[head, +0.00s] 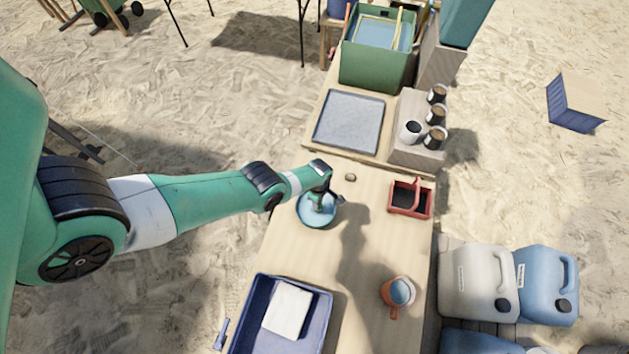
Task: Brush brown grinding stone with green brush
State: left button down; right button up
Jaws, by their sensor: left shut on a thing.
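My left gripper (322,205) comes in from the left and points down over a round light-blue bowl (304,213). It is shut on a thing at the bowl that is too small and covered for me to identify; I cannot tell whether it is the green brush. A small brownish, stone-like thing (350,177) lies on the wooden table just beyond the bowl, apart from the gripper. I cannot tell for sure that it is the brown grinding stone. My right gripper is not in view.
The table (370,215) also bears a red-brown box (410,212), an orange-brown mug (391,312), a blue tray (322,325) with a white cloth (287,309), and a grey tray (348,122). A small blue tool (221,334) lies at the left edge. The table centre is clear.

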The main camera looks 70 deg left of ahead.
pick_arm(q)
jog(key=shift+w+d, duration=0.1)
jog(key=shift+w, duration=0.1)
jog(key=shift+s, duration=0.2)
jog(key=shift+s+a+r+p, duration=0.1)
jog(key=shift+s+a+p, duration=0.4)
jog(key=shift+s+p, duration=0.3)
jog(key=shift+w+d+f+b, duration=0.2)
jog(key=shift+w+b, duration=0.15)
jog(key=shift+b, duration=0.1)
jog(key=shift+w+d+b, duration=0.3)
jog(key=shift+w+d, duration=0.05)
jog(key=shift+w, duration=0.3)
jog(key=shift+r, duration=0.1)
jog(key=shift+s, duration=0.1)
